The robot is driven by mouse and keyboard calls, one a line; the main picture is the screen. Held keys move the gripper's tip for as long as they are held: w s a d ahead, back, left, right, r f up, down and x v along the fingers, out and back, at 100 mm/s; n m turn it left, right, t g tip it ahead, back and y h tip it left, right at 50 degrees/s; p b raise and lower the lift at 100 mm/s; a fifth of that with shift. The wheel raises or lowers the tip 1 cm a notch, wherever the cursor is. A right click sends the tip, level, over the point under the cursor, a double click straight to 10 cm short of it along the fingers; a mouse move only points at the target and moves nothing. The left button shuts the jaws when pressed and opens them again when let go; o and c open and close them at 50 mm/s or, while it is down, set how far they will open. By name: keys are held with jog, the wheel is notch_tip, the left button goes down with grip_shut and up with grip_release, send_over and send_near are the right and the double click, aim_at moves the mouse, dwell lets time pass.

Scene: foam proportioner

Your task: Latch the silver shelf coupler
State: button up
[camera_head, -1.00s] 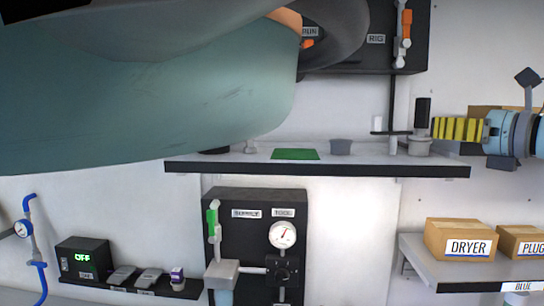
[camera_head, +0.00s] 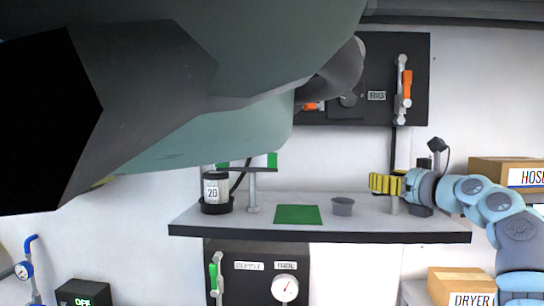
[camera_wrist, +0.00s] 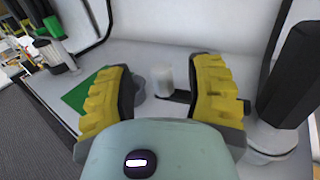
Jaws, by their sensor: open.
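My gripper (camera_head: 385,184) is at the right end of the shelf, its yellow-padded fingers pointing left. In the wrist view the gripper (camera_wrist: 162,74) is open, its fingers wide apart. A short silver post (camera_wrist: 166,76) with a black lever (camera_wrist: 176,97) at it shows in the gap between the fingers, clear of both. In the head view the silver post (camera_head: 394,206) shows just below the gripper, its upper part hidden. A thick black upright (camera_wrist: 292,75) on a pale round base (camera_wrist: 272,140) stands to the right of the fingers. I cannot tell whether the lever is latched.
The shelf (camera_head: 360,222) also holds a grey cup (camera_head: 343,207), a green mat (camera_head: 298,214) and a black-and-white canister (camera_head: 213,192). A dark panel (camera_head: 377,60) with an orange-handled valve is on the wall above. Boxes (camera_head: 510,175) stand at the right.

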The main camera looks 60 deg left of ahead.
jog(key=shift+w+a+r+p, duration=0.15)
jog(key=shift+a+p, duration=0.3)
jog(key=shift+a, duration=0.5)
jog(key=shift+a+f, duration=0.2)
jog(key=shift+a, duration=0.1)
jog(key=shift+o, duration=0.4)
grip_shut()
